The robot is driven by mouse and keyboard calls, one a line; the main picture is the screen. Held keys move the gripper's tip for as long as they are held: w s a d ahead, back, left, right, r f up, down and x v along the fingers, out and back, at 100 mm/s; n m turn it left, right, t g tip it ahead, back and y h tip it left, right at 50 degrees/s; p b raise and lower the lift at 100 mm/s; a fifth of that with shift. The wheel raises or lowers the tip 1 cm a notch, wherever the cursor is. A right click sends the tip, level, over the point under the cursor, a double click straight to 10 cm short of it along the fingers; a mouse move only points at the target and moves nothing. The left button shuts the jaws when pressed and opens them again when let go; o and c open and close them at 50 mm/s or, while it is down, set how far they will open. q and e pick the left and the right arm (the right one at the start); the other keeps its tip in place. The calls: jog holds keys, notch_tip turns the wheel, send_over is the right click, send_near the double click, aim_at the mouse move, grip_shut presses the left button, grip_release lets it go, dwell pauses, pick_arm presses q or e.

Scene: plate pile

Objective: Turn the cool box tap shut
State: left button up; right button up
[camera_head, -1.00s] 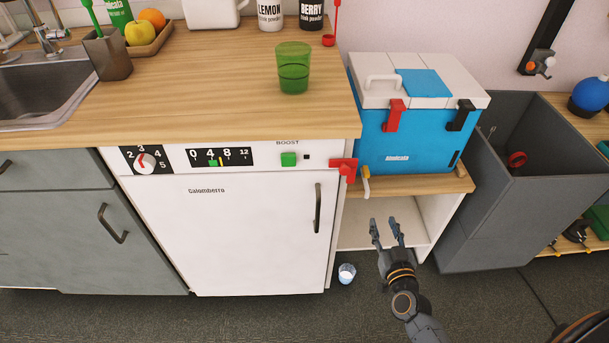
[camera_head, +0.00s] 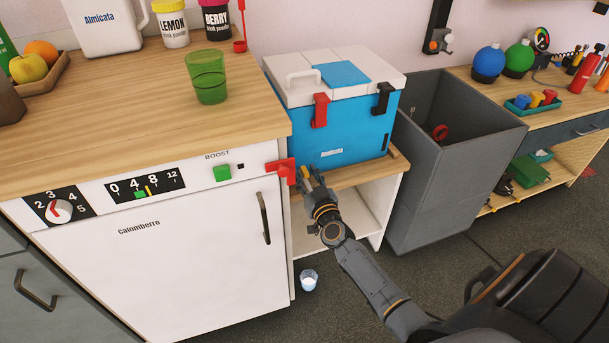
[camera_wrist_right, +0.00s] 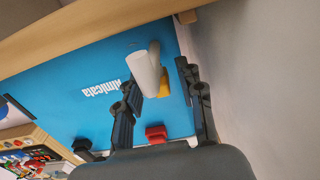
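The blue cool box (camera_head: 355,125) with a white lid stands on a wooden shelf right of the white fridge. Its tap is largely hidden behind my right gripper (camera_head: 309,176) in the head view. In the right wrist view the tap shows as a white spout (camera_wrist_right: 145,72) and a yellow part (camera_wrist_right: 166,88) against the blue wall. The open fingers of my right gripper (camera_wrist_right: 162,82) stand on either side of the tap. I cannot tell whether a finger touches it. My left gripper is not in view.
A red fitting (camera_head: 282,171) on the fridge's corner is close left of the right gripper. A small cup (camera_head: 308,281) stands on the floor below. A grey bin (camera_head: 450,165) stands right of the cool box. A green glass (camera_head: 207,80) stands on the worktop.

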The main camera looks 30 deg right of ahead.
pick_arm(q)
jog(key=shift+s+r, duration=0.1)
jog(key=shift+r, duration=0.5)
pick_arm(e)
jog(key=shift+w+d, duration=0.1)
jog(key=shift+w, duration=0.5)
grip_shut()
jog(key=shift+r, duration=0.1)
jog(key=shift+r+m+h+p, duration=0.1)
jog(key=shift+m+h+p, duration=0.5)
jog(key=shift+h+p, duration=0.45)
jog(key=shift+m+g+h+p, duration=0.8)
jog(key=shift+h+p, duration=0.15)
jog(key=shift+p, duration=0.25)
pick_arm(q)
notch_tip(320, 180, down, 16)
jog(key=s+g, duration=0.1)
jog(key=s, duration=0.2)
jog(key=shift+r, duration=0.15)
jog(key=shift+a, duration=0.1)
